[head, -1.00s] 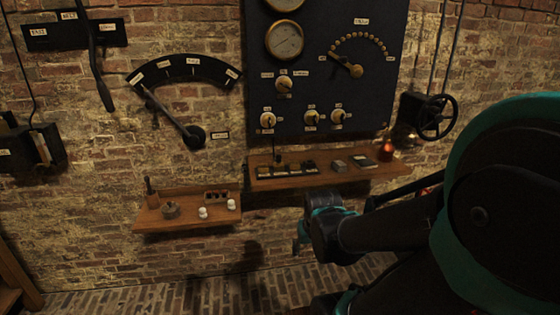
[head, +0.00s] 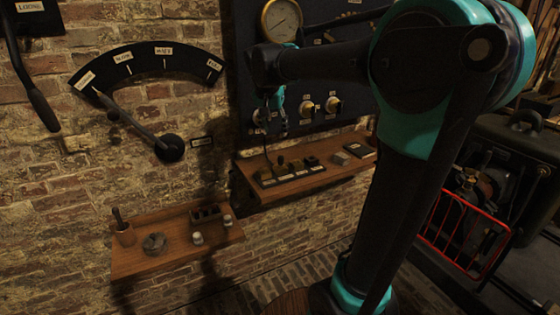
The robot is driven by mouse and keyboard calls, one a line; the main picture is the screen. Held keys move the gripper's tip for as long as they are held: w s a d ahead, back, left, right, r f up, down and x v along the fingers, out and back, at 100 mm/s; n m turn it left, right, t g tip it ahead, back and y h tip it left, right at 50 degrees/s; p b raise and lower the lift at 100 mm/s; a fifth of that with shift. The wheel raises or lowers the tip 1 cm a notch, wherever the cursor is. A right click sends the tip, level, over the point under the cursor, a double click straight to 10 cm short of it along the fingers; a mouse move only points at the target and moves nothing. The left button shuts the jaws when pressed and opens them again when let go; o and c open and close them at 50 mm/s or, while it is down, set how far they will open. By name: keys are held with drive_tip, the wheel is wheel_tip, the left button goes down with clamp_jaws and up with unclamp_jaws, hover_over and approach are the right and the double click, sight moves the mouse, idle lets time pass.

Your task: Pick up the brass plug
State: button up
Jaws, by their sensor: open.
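A small dull brass-coloured piece (head: 281,162), which looks like the brass plug, stands among dark blocks on the right wooden shelf (head: 290,188). It is too small and dim to make out its shape. My gripper (head: 282,128) hangs from the end of my arm, pointing down, in front of the dark panel and above that shelf. It is open and empty, apart from the piece below it. The fingertips are small in this view, and the gap between them is hard to see.
A lower left shelf (head: 150,262) holds a dark round piece (head: 154,243), two small white-topped jars (head: 198,238) and a dark rack (head: 206,213). A lever (head: 168,149) and gauge are on the brick wall. A red-railed machine (head: 470,240) stands at the right.

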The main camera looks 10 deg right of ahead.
approach(280, 157)
drive_tip(key=x, duration=0.5)
drive_tip(key=shift+s+f, duration=0.2)
drive_tip(key=x, duration=0.5)
drive_tip(key=shift+w+r, duration=0.1)
drive_tip(key=shift+w, duration=0.1)
clamp_jaws()
